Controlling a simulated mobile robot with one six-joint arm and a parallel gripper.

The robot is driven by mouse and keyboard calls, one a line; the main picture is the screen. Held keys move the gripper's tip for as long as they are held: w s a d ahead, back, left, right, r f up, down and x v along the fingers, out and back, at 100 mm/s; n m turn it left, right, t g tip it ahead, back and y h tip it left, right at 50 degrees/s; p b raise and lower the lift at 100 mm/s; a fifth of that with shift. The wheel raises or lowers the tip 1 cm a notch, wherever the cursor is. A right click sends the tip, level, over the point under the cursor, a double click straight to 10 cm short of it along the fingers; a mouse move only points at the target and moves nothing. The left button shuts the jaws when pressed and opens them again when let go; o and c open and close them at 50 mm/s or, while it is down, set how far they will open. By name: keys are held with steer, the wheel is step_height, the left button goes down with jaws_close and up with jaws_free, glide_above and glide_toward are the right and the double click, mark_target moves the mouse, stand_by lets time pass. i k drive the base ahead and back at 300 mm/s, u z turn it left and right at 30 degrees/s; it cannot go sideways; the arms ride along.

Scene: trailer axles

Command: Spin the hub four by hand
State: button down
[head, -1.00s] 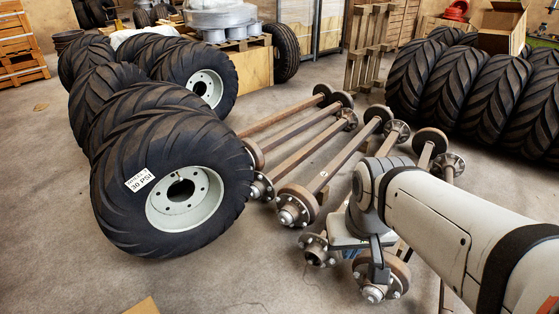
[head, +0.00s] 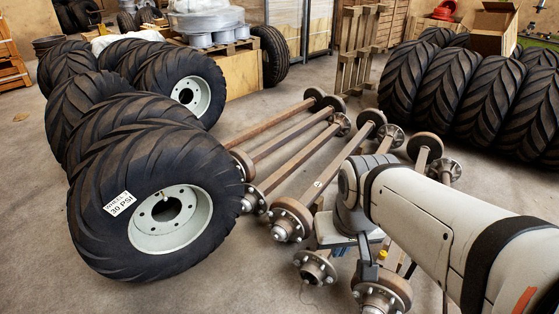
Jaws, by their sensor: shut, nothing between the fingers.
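Several trailer axles lie side by side on the floor, with round drums and studded hubs at their ends. The nearest hub (head: 378,298) is at the bottom, right of centre, partly cut off by the frame edge. My gripper (head: 368,272) hangs at its upper left and overlaps it in the picture; it is shut and empty, and I cannot tell whether it touches. Another hub (head: 315,268) lies left of it, and a hub with a drum (head: 289,221) is further left. I see no number showing which is hub four. My arm hides parts of the right-hand axles.
A row of tyres (head: 458,92) stands at the right. A wooden pallet (head: 356,50) stands behind the axles. The front-left floor is clear.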

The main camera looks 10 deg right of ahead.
mark_target(289, 220)
steer(key=i, duration=1.3)
steer(key=u, duration=0.1)
